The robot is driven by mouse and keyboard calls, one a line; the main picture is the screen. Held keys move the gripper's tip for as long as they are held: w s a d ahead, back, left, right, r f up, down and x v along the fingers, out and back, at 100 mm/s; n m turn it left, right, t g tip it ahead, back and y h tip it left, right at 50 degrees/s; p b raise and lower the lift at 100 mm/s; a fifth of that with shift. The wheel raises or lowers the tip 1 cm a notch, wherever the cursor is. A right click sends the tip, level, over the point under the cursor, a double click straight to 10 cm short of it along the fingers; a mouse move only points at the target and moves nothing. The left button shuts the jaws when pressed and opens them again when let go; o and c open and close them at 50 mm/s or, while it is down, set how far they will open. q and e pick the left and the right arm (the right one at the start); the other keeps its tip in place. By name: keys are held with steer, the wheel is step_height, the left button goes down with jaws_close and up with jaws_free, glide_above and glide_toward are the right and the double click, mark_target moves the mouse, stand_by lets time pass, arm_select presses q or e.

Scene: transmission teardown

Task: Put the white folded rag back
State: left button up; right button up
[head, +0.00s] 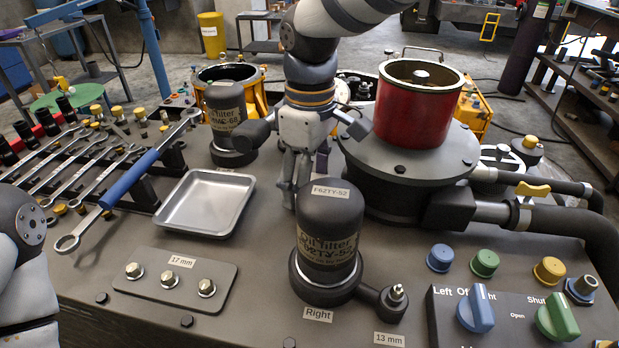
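I cannot make out a white folded rag anywhere in the head view. My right gripper (292,193) points down in the middle of the bench, just behind the dark oil filter with the "Right" label (330,235). Its fingertips are partly hidden and look close together; whether they hold anything cannot be seen. Of my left arm only a grey link shows at the lower left edge, and its gripper is out of view.
An empty metal tray (206,203) lies left of the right gripper. A red cylinder (418,112) stands on a round dark housing (408,160) at the right. Wrenches (98,178) rest on a rack at the left. A control panel (520,315) is at the front right.

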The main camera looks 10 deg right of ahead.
steer(key=o, duration=1.1)
steer(key=shift+c, duration=0.2)
step_height(320, 180, up, 12)
